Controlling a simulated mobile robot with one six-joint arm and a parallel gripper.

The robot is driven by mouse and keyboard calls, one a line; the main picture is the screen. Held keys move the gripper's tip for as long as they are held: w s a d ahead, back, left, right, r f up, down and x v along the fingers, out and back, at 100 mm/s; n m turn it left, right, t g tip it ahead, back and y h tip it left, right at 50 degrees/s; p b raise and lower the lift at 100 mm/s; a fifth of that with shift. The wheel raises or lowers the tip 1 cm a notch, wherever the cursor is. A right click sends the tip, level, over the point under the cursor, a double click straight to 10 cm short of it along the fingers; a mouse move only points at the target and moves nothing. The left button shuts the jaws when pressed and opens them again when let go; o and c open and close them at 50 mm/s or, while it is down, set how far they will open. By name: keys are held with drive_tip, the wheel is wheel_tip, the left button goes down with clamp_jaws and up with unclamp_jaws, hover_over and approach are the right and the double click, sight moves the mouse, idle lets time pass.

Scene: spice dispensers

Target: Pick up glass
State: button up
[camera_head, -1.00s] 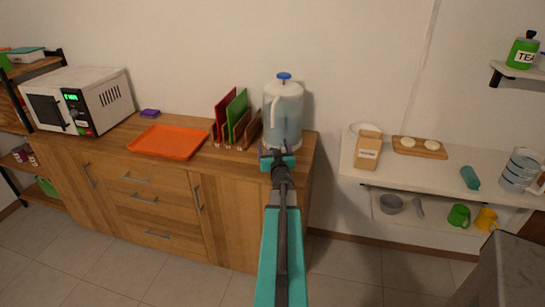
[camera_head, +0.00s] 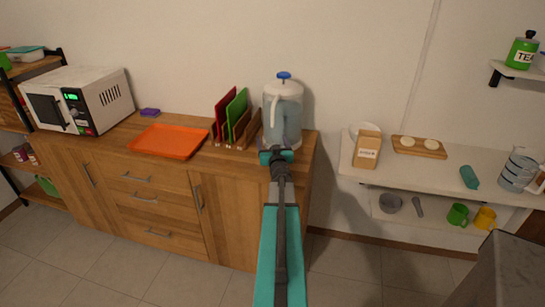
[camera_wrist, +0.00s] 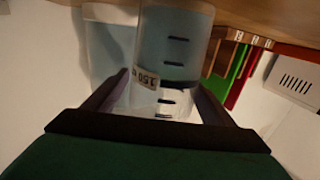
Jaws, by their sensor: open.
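A clear glass (camera_wrist: 175,55) with dark measuring marks and a label stands between the two fingers of my gripper (camera_wrist: 160,100) in the wrist view, which appears upside down. The fingers are open, one on each side of it; I cannot tell whether they touch it. In the head view my gripper (camera_head: 276,156) is at the right end of the wooden counter, in front of the water dispenser (camera_head: 284,108). The glass is not clearly seen there, hidden by my gripper or blending with the dispenser.
A rack (camera_head: 240,139) with red and green boards stands just left of the dispenser. An orange tray (camera_head: 167,142) and a microwave (camera_head: 80,100) are farther left. A white shelf (camera_head: 440,175) with a carton (camera_head: 367,150) and a board with food (camera_head: 419,147) is to the right.

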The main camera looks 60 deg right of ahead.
drive_tip(key=shift+c, duration=0.2)
drive_tip(key=c, duration=1.5)
drive_tip(key=shift+r, duration=0.35)
drive_tip(key=s+a+r+p, duration=0.3)
drive_tip(key=s+a+r, duration=0.1)
drive_tip(key=a, duration=0.5)
drive_tip(key=shift+s+a, duration=0.4)
drive_tip(key=p, duration=0.3)
drive_tip(key=shift+s+a+p, duration=0.1)
drive_tip(key=shift+a+p, duration=0.25)
drive_tip(key=shift+p, duration=0.05)
